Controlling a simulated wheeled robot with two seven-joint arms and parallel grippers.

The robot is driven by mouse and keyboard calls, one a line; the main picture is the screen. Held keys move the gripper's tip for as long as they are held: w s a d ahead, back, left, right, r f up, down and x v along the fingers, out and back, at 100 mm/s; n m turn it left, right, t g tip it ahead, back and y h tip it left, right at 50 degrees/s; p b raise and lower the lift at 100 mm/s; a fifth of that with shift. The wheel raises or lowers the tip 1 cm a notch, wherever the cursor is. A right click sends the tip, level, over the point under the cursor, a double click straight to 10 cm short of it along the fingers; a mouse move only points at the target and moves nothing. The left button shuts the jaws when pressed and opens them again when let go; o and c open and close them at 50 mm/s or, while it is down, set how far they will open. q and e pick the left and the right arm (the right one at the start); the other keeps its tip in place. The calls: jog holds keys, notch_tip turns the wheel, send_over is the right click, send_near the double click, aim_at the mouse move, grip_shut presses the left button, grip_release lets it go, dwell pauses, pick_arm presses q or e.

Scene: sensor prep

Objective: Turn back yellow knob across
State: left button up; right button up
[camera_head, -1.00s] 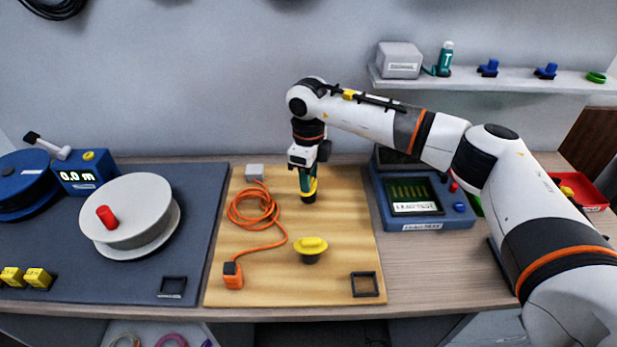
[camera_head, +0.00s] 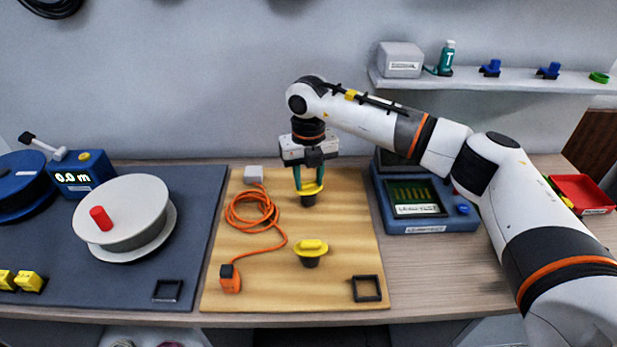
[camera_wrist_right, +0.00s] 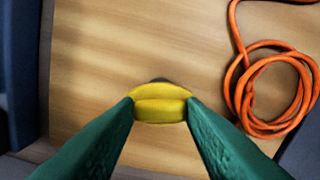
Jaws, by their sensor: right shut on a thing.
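My right gripper (camera_head: 311,186) points down over the back yellow knob (camera_head: 311,191) on the wooden board (camera_head: 350,215). Its two green fingers are shut on the knob, one at its left side and one at its right. In the right wrist view the back knob (camera_wrist_right: 160,108) sits between the fingertips (camera_wrist_right: 161,102), its raised bar running from one finger to the other. In the head view the bar appears to lie left to right. The front yellow knob (camera_head: 311,247) stands free nearer the board's front, its bar also left to right. My left gripper is not in view.
A coiled orange cable (camera_head: 252,210) lies left of the knobs, ending in an orange plug (camera_head: 230,279). A black square frame (camera_head: 367,288) is at the board's front right. A blue tester (camera_head: 430,222) stands right; a grey reel (camera_head: 135,215) stands left.

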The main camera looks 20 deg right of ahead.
aim_at(309, 182)
jog(key=shift+m, duration=1.3)
jog(key=shift+r+m, duration=0.1)
jog(key=shift+m, duration=0.2)
jog(key=o, duration=1)
notch_tip(309, 182, up, 12)
jog(key=shift+b, duration=0.95)
